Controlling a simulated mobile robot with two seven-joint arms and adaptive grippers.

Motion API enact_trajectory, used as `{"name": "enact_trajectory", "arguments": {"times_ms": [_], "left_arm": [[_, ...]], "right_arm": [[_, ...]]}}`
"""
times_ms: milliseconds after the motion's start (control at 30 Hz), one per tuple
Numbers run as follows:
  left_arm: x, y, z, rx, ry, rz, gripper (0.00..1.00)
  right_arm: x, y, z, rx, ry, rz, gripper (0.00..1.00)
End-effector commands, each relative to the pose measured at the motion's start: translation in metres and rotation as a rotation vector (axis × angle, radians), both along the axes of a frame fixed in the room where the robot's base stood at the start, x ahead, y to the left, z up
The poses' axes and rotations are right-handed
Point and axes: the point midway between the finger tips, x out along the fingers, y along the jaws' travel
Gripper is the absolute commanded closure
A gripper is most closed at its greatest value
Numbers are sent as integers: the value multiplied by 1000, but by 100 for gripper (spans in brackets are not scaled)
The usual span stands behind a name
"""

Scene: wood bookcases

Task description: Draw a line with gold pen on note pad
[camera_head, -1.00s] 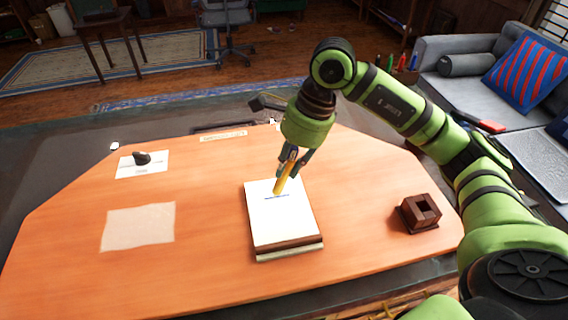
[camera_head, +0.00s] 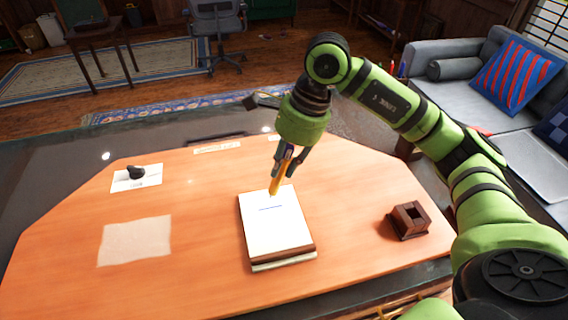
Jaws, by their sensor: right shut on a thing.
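The note pad (camera_head: 275,232) lies near the middle of the orange desk top, white page up. A short dark line (camera_head: 270,208) is on the upper part of its page. My right gripper (camera_head: 283,168) is shut on the gold pen (camera_head: 276,184), which it holds steeply tilted with the lower end at the pad's far edge. I cannot tell whether the tip touches the paper. My left gripper is not in view.
On the desk (camera_head: 190,205) are a dark wooden pen holder (camera_head: 408,219) at right, a beige sheet (camera_head: 135,241) at left, and a black object (camera_head: 136,172) on a white paper. A grey sofa (camera_head: 440,92) stands beyond at right.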

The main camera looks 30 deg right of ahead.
Motion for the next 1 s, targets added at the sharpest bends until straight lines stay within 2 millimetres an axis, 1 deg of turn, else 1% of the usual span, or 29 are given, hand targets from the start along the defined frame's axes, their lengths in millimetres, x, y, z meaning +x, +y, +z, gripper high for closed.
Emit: {"name": "enact_trajectory", "arguments": {"times_ms": [33,500,600,1000], "left_arm": [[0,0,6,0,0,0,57],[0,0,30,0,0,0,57],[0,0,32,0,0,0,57],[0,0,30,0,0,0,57]], "right_arm": [[0,0,7,1,0,0,100],[0,0,44,0,0,1,100],[0,0,47,0,0,1,100],[0,0,46,0,0,1,100]]}}
